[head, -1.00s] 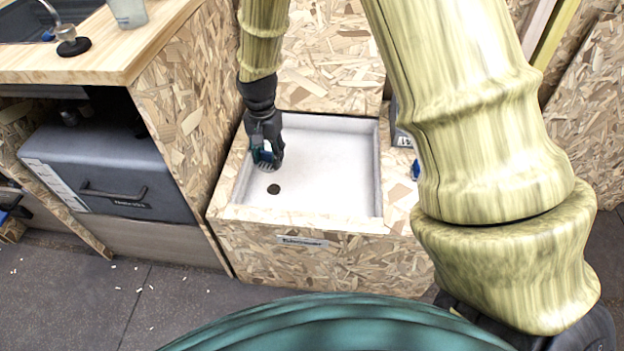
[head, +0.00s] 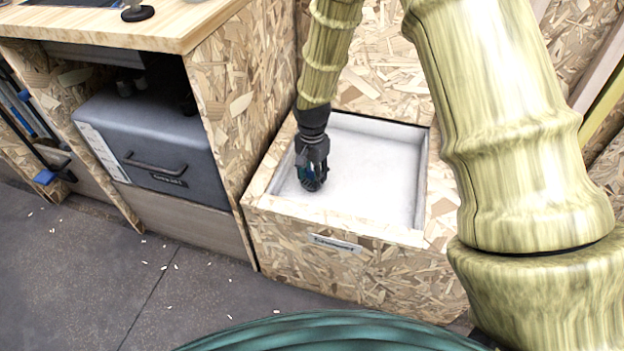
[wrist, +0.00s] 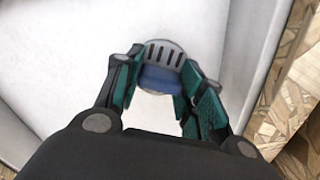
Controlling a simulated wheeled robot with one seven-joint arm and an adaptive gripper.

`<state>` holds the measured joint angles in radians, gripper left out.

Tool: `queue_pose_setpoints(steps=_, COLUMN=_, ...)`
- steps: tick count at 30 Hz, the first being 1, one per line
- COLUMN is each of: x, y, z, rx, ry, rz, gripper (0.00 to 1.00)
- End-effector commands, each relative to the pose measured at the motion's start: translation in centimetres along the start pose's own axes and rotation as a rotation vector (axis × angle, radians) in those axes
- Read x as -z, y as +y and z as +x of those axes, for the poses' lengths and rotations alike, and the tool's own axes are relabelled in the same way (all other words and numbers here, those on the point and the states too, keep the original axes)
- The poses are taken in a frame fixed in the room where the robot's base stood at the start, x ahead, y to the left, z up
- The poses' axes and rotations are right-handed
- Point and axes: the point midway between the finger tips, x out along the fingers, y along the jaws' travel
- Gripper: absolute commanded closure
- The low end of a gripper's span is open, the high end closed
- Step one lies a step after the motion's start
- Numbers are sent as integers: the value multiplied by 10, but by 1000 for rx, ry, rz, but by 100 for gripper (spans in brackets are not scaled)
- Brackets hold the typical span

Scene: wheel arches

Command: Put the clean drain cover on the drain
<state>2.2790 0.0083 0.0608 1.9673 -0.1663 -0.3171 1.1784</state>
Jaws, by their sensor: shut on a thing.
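The drain cover (wrist: 165,54) is a small round slotted grate, pale metal with a blue part on the near side. In the wrist view it is between the two fingers of my gripper (wrist: 162,88), which are shut on it. In the head view my gripper (head: 313,186) points down low over the left front part of the white shower tray (head: 385,180). The dark drain hole does not show now; my gripper seems to hide it. I cannot tell whether the cover touches the tray floor.
The tray sits in a chipboard box with a raised rim (head: 335,222). A chipboard cabinet wall (head: 235,120) stands close on the left, beside a grey box with a handle (head: 150,150). Small white bits lie on the dark floor (head: 175,295). The tray's right side is clear.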

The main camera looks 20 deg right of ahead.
Motion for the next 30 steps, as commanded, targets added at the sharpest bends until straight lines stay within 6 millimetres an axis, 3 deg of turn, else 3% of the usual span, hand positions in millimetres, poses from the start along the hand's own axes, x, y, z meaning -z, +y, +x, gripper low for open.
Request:
queue_pose_setpoints(steps=4, x=0, y=0, z=19, rx=1, ry=0, rz=0, gripper=86)
queue_pose_setpoints(steps=16, x=0, y=0, z=21, rx=0, ry=0, rz=0, gripper=86)
queue_pose_setpoints(steps=17, x=0, y=0, z=21, rx=1, ry=0, rz=0, gripper=56)
queue_pose_setpoints(steps=19, x=0, y=0, z=21, rx=1, ry=0, rz=0, gripper=43)
queue_pose_setpoints(steps=20, x=0, y=0, z=21, rx=1, ry=0, rz=0, gripper=40)
queue_pose_setpoints(steps=30, x=0, y=0, z=20, rx=1, ry=0, rz=0, gripper=40)
